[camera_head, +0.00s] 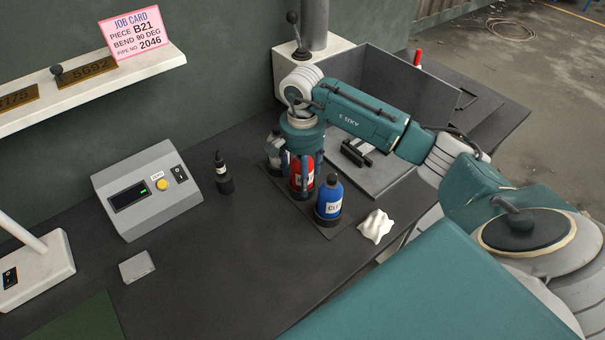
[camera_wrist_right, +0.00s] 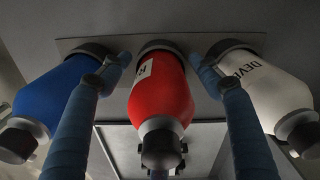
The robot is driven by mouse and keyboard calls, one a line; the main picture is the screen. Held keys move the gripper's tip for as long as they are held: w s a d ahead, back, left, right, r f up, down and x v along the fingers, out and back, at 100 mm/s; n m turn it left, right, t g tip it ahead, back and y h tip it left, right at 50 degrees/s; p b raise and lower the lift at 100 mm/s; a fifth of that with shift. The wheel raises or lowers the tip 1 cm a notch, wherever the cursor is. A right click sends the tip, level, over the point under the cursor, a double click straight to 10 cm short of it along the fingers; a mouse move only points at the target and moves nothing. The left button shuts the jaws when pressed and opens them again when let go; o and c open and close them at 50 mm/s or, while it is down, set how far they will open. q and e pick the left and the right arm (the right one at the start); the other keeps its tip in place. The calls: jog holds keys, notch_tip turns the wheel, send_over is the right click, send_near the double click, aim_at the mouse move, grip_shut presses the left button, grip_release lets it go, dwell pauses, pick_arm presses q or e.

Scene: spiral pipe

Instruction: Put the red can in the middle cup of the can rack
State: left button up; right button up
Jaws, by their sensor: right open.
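The red can (camera_head: 302,172) stands upright in the middle cup of the can rack (camera_head: 318,225), between a white can (camera_head: 274,148) and a blue can (camera_head: 329,196). My right gripper (camera_head: 305,190) points down over the red can with its fingers on either side of it. In the right wrist view the red can (camera_wrist_right: 160,95) sits between the two open fingers (camera_wrist_right: 168,75), with gaps on both sides. The blue can (camera_wrist_right: 50,95) is left of the fingers and the white can (camera_wrist_right: 262,88) right of them. My left gripper is out of view.
A grey tray (camera_head: 365,165) lies behind the rack. The bench front is mostly clear.

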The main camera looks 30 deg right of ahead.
jog(key=shift+r, duration=0.3)
notch_tip(320, 180, up, 12)
jog(key=b, duration=0.3)
jog(key=shift+f, duration=0.15)
